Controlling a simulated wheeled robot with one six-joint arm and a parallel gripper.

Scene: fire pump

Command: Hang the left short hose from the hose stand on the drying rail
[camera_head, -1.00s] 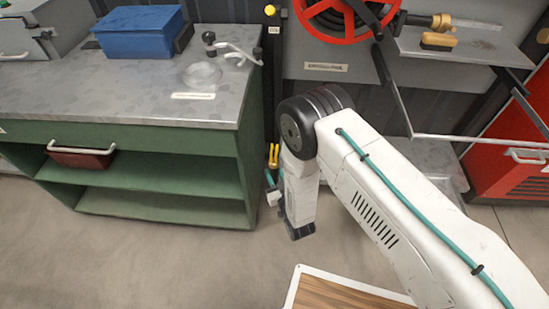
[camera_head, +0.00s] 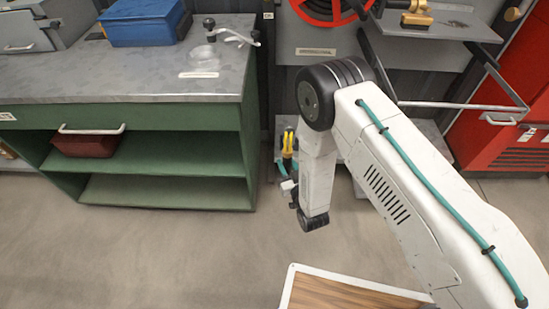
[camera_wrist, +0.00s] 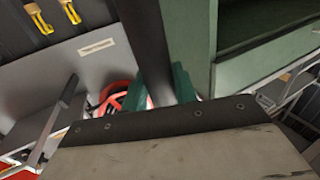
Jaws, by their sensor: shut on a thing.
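The drying rail seems to be the pale bar (camera_head: 462,106) on dark arms at the right in the head view. My gripper (camera_wrist: 160,88) has teal fingers, closed around a dark, tube-like piece (camera_wrist: 143,35) that looks like the short hose. The hose runs to the top edge of the wrist view; its lower end is hidden by my gripper body. In the head view my gripper (camera_head: 288,166) is small, beside my wrist, left of the rail and apart from it. I cannot pick out the hose stand.
A green workbench (camera_head: 150,113) with open shelves stands close on the left. A red hose reel (camera_head: 325,12) and a grey shelf (camera_head: 440,22) are behind my arm. A red cabinet (camera_head: 510,120) stands at the right.

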